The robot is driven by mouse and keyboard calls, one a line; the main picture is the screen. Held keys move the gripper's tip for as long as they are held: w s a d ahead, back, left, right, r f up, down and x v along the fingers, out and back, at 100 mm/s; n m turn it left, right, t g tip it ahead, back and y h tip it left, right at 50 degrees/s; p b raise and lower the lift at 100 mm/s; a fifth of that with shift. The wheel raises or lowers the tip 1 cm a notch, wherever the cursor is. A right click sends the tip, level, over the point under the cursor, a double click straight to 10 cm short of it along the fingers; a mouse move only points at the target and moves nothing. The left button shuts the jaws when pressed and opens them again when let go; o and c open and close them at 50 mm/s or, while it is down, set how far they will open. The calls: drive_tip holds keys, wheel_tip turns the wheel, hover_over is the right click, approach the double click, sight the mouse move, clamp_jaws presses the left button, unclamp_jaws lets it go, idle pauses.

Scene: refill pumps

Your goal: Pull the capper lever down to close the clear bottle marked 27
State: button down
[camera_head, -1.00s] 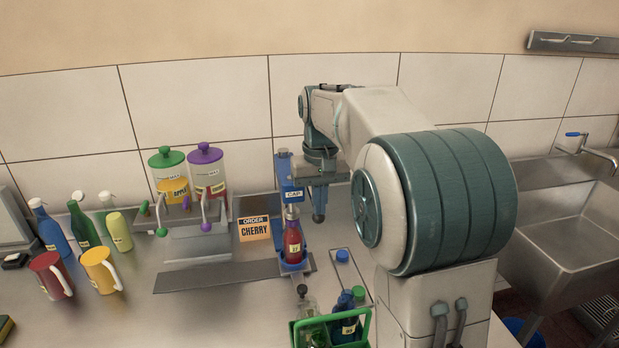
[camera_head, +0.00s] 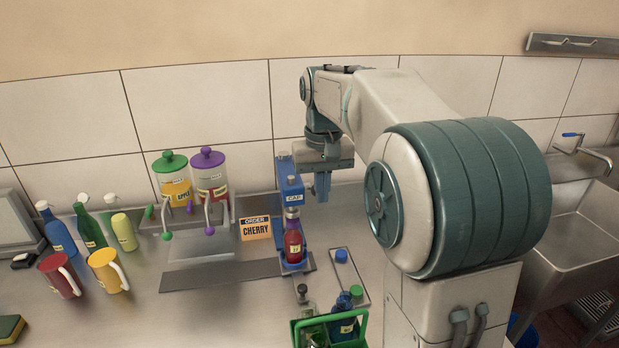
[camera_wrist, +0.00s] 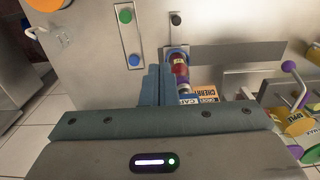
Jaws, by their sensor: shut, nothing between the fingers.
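The blue capper (camera_head: 291,184), marked CAP, stands upright on the counter near the middle. Its lever cannot be told apart clearly from its body. A bottle with red contents (camera_head: 293,246) stands upright on the capper's base, under its head; its label is too small to read surely. The bottle also shows in the wrist view (camera_wrist: 180,70). My gripper (camera_head: 322,196) points down just right of the capper's head, empty, its fingers together. In the wrist view the fingers (camera_wrist: 159,82) lie beside the bottle and capper; contact cannot be told.
An orange CHERRY order card (camera_head: 256,229) stands left of the capper. Two dispensers, with green (camera_head: 175,190) and purple (camera_head: 211,182) lids, stand behind it. A green crate of bottles (camera_head: 308,335) is in front. A plate with a blue cap (camera_head: 341,256) lies right. A sink is far right.

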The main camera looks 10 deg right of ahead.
wheel_tip(320, 180, up, 7)
drive_tip(key=p, duration=0.5)
drive_tip(key=shift+f, duration=0.2)
